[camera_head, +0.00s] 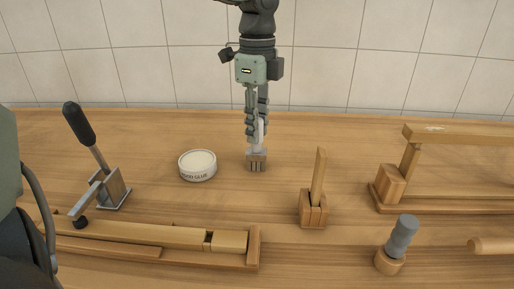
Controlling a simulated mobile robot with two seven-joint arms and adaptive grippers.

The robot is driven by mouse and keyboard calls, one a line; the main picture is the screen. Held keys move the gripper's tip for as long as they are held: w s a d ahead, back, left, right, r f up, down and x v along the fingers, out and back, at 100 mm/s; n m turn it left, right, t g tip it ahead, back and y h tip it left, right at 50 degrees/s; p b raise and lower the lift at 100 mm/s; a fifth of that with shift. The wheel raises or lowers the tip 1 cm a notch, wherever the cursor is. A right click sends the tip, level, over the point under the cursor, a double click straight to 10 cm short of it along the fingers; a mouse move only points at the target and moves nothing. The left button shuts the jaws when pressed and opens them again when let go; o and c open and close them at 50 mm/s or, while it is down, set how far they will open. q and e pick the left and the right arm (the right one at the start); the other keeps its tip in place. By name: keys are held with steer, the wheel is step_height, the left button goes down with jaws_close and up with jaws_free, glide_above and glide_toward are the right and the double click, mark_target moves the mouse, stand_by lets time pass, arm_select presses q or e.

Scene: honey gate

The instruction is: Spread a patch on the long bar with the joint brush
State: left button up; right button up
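My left gripper (257,123) points straight down in the middle of the view, its fingers closed around a pale handle. Below the fingertips shows the joint brush's (256,157) grey head with a darker lower end, upright over the table; I cannot tell if it touches the wood. A round white glue pot (197,174) stands left of it. The long bar (140,232) lies in a wooden fixture (254,247) at the lower left, with a short block (229,241) at its right end. A toggle clamp (113,189) with a black handle reaches over the bar. My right gripper is not in view.
A wooden block (313,215) with an upright slat stands right of the brush. A wooden frame (390,185) stands at the right, with a dowel (492,245) in front. The table between pot and fixture is clear.

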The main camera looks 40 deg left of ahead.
arm_select(q)
jaws_close()
steer(key=shift+r+p, duration=0.6)
steer(key=shift+r, duration=2.9)
